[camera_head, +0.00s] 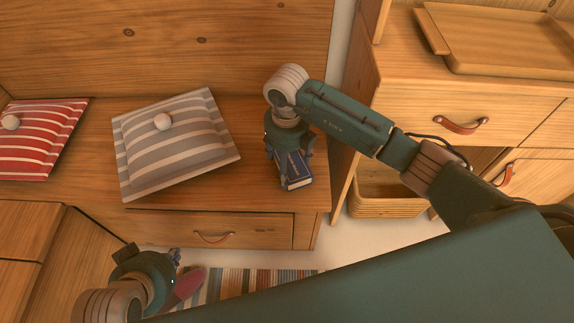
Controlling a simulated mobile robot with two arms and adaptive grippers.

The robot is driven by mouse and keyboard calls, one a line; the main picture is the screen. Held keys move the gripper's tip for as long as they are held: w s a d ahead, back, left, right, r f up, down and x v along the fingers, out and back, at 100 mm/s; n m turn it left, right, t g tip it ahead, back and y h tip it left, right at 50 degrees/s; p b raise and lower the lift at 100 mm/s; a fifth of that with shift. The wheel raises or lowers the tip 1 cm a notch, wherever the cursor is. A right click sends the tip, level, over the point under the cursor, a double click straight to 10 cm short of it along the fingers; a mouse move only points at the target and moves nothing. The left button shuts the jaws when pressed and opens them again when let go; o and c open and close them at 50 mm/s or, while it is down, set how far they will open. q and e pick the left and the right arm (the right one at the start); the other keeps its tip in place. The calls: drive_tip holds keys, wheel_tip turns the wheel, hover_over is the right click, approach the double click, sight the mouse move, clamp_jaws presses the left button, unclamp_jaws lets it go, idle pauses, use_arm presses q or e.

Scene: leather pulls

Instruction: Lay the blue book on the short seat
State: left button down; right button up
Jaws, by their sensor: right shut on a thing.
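The blue book (298,180) is at the right end of the wooden seat (255,200). My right gripper (290,158) comes down from above and is shut on the book, with its fingers on either side of it. The book looks to be at or very near the seat top; I cannot tell whether it touches. The gripper hides the book's far end. My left gripper (176,258) is low at the left, in front of the seat and away from the book; its fingers are partly hidden and their opening is unclear.
A grey striped cushion (195,150) and a red striped cushion (50,140) lie on the seat, each with a white ball on it. A drawer cabinet with a wooden tray (500,62) stands at the right. A basket (385,205) sits below. A striped rug (235,285) covers the floor.

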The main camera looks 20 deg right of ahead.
use_arm(q)
drive_tip(key=shift+w+d+r, duration=0.1)
drive_tip(key=shift+w+r, duration=0.05)
drive_tip(key=shift+w, duration=0.1)
use_arm(e)
drive_tip(key=shift+f, duration=0.15)
use_arm(q)
drive_tip(key=shift+w, duration=0.15)
use_arm(e)
drive_tip(key=shift+f, duration=0.15)
drive_tip(key=o, duration=1.4)
use_arm(q)
drive_tip(key=shift+w+d+r+t, duration=0.15)
drive_tip(key=shift+w+r+t, duration=0.05)
drive_tip(key=shift+t, duration=0.1)
